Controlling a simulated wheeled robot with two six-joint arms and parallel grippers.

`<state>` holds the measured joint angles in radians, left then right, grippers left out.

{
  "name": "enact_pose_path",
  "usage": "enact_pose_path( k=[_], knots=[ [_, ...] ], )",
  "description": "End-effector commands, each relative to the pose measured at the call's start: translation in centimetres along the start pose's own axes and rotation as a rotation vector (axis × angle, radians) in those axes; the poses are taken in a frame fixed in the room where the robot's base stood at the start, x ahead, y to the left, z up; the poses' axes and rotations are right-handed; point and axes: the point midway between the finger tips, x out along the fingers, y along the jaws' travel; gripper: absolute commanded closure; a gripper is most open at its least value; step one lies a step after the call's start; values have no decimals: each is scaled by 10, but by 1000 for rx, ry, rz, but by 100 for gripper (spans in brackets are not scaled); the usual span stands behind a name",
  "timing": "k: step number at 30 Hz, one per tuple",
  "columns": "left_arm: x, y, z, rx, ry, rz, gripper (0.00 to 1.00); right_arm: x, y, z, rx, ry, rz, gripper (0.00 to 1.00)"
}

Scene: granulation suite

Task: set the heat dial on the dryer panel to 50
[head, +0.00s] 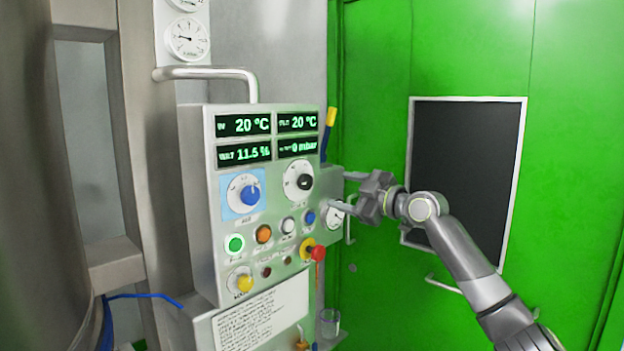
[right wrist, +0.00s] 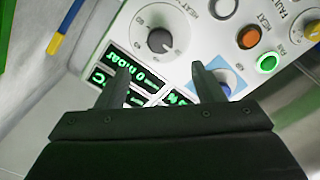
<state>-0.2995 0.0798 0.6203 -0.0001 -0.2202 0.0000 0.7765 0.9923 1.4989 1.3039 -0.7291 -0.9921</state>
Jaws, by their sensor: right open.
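The dryer panel (head: 215,215) faces me left of centre in the head view. A black-knobbed dial (head: 304,181) on a round white scale sits at its upper right. It also shows in the right wrist view (right wrist: 160,41), with scale numbers around it. I cannot read its setting. A blue-knobbed dial (head: 250,194) on a light blue plate sits to its left. My right gripper (head: 340,191) is open and empty, right of the black dial and apart from it. In the right wrist view its fingertips (right wrist: 163,75) straddle the line toward that dial. My left gripper is not in view.
Green displays (head: 245,125) read 20 °C, 11.5 % and 0 mbar. A lit green button (head: 235,244), an orange button (head: 263,233) and a red emergency knob (head: 318,253) sit below the dials. A yellow-and-blue handle (head: 329,128) stands beside the panel. Green doors (head: 370,70) rise behind.

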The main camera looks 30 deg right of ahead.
Motion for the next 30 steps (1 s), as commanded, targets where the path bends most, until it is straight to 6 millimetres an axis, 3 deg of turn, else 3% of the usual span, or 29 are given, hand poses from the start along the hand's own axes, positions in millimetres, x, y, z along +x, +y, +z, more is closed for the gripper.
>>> enact_pose_path(
  k=[9,15,21,30],
  knots=[
    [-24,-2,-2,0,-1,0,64,59,2,-3,7,2,-1,39],
    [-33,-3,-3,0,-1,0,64,87,1,-2,4,0,-1,39],
    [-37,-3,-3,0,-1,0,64,103,1,-1,2,0,0,39],
    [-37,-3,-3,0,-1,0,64,107,-1,0,0,0,0,39]
  ],
)
